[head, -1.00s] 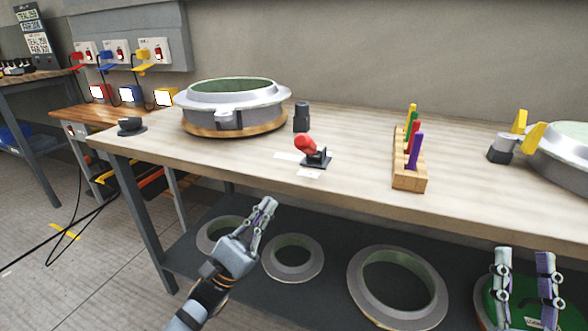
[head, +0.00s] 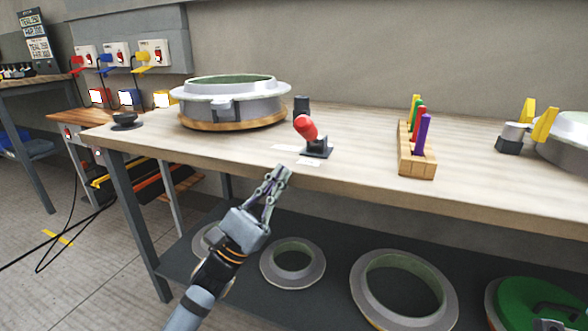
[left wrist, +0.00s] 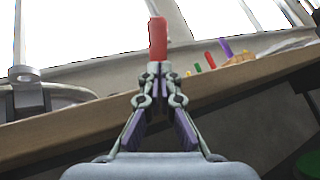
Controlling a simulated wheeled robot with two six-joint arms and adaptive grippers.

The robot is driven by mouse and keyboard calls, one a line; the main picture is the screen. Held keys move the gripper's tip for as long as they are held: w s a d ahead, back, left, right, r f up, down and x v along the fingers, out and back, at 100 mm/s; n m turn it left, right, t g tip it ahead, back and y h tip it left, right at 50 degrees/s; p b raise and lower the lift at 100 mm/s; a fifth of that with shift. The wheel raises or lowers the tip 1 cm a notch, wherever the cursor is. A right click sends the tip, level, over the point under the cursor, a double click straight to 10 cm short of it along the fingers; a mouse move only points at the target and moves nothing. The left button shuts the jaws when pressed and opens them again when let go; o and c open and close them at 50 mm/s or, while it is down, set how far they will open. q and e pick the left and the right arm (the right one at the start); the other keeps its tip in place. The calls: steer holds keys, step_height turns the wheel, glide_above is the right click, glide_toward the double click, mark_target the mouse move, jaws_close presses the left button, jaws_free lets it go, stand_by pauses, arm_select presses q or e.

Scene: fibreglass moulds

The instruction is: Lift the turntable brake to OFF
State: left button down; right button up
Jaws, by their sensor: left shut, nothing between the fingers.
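The turntable brake, a red-handled lever (head: 306,128) on a dark base plate (head: 316,151), stands near the front edge of the bench. Its red handle slants up and to the left. In the left wrist view the red handle (left wrist: 157,38) rises straight beyond the fingertips. My left gripper (head: 279,172) is shut and empty, in front of the bench edge and below the brake, apart from it. It also shows in the left wrist view (left wrist: 158,78), where the fingers hide the brake's base. My right gripper is out of view.
A round mould (head: 230,98) on a wooden turntable (head: 232,121) stands behind left of the brake. A dark post (head: 301,105) stands behind the brake. A wooden rack (head: 416,162) with coloured handles is to the right. Ring moulds (head: 404,312) lie on the lower shelf (head: 335,270).

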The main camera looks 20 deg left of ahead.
mark_target(303, 136)
arm_select(q)
steer(key=shift+p+x, duration=1.1)
steer(key=shift+x, duration=1.8)
steer(key=shift+s+r, duration=0.15)
steer(key=shift+r, duration=0.1)
